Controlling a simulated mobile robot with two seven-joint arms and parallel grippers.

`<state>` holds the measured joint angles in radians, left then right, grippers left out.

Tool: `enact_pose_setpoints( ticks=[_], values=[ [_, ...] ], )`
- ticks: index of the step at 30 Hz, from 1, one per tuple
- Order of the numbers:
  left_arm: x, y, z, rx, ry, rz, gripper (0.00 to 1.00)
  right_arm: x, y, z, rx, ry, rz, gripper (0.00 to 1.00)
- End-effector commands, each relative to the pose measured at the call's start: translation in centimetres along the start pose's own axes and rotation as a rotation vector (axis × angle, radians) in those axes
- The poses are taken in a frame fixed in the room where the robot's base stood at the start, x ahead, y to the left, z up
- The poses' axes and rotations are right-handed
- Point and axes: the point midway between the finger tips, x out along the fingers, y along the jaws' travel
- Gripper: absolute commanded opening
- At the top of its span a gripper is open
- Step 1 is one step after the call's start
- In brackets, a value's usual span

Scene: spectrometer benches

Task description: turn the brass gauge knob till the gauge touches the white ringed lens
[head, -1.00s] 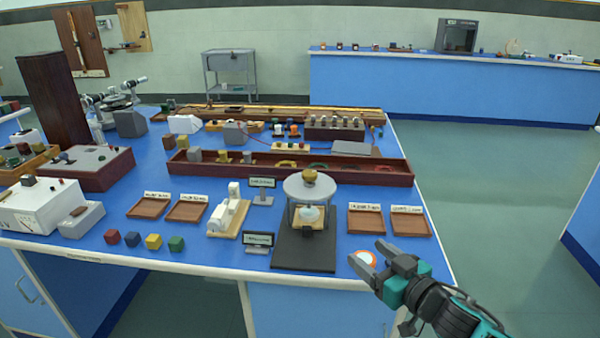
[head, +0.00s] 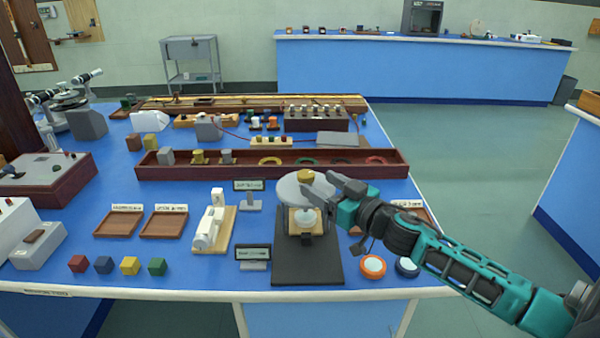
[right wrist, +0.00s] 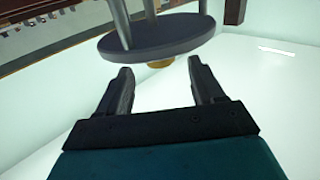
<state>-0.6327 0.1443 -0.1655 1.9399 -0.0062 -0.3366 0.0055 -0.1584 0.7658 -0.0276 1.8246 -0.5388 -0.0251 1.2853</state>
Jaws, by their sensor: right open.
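The brass gauge knob (head: 305,176) sits on top of a round grey plate (head: 291,187) on legs, over a black base (head: 307,265). Below the plate a pale, whitish lens-like piece (head: 307,215) rests on a small wooden block; I cannot make out its ring or any gap to the gauge. My right gripper (head: 330,184) is open and empty, just right of the knob. In the right wrist view the knob (right wrist: 160,63) shows beyond the open fingertips (right wrist: 161,72), roughly centred between them. My left gripper is not in view.
An orange-ringed disc (head: 373,266) and a dark blue-ringed disc (head: 407,267) lie right of the base. A white device (head: 210,228) and small signs stand to the left. A long wooden tray (head: 230,170) runs behind. The front left bench edge holds several coloured cubes.

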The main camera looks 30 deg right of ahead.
Motion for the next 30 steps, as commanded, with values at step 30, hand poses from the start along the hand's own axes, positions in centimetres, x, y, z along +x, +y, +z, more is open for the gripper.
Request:
enact_pose_setpoints(
  ticks=[30],
  values=[
    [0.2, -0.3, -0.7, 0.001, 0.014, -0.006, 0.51, 7.5, 0.0, 0.1, 0.001, -0.001, 0.001, 0.66]
  ],
)
